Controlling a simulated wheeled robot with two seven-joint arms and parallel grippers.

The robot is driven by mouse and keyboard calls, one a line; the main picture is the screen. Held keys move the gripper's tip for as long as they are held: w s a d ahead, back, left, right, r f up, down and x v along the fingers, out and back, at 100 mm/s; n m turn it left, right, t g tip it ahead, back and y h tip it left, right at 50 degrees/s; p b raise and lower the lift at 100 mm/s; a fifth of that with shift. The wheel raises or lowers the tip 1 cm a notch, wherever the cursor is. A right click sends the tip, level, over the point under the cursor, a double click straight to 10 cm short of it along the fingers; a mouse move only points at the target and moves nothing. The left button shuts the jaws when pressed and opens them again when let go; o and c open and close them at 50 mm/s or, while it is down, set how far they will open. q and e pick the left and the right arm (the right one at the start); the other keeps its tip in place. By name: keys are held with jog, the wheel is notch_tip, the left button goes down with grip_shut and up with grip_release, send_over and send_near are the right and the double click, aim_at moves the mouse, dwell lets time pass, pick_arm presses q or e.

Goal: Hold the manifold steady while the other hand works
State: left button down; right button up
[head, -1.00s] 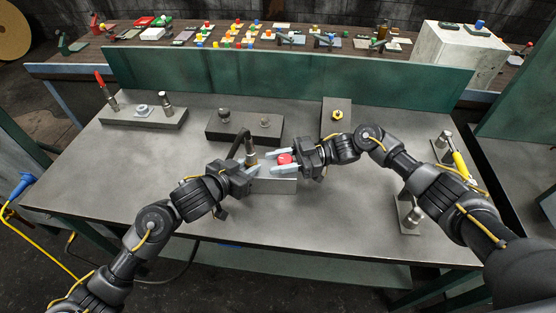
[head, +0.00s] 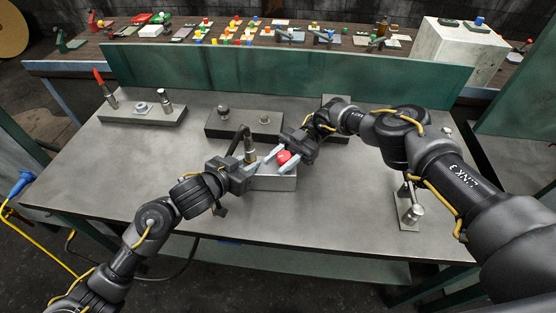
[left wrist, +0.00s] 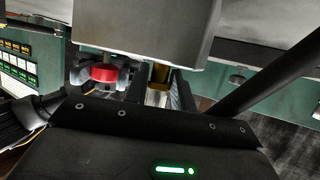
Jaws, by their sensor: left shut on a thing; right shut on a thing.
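The manifold, a grey metal block (head: 280,183), stands near the middle of the bench. It carries a red knob (head: 284,157) and an upright brass fitting with a dark bent hose (head: 245,135). My left gripper (head: 256,166) is shut on the manifold from the left; the exact contact is partly hidden. My right gripper (head: 281,156) is shut on the red knob, its fingers slanting in from the upper right. In the left wrist view the block (left wrist: 145,30) fills the top, with the red knob (left wrist: 103,72) and brass fitting (left wrist: 158,75) below it.
A dark plate with two posts (head: 225,125) lies just behind the manifold. A block with a red-handled lever (head: 140,112) is at the back left. A metal fixture (head: 411,212) stands at right. The front of the bench (head: 310,218) is clear.

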aim_at(281, 159)
jog(key=shift+d+n+g+h, duration=0.15)
jog(key=shift+n+g+h, duration=0.25)
jog(key=shift+g+h, duration=0.2)
jog(key=o, duration=1)
jog(key=shift+s, duration=0.1)
notch_tip(281, 159, up, 10)
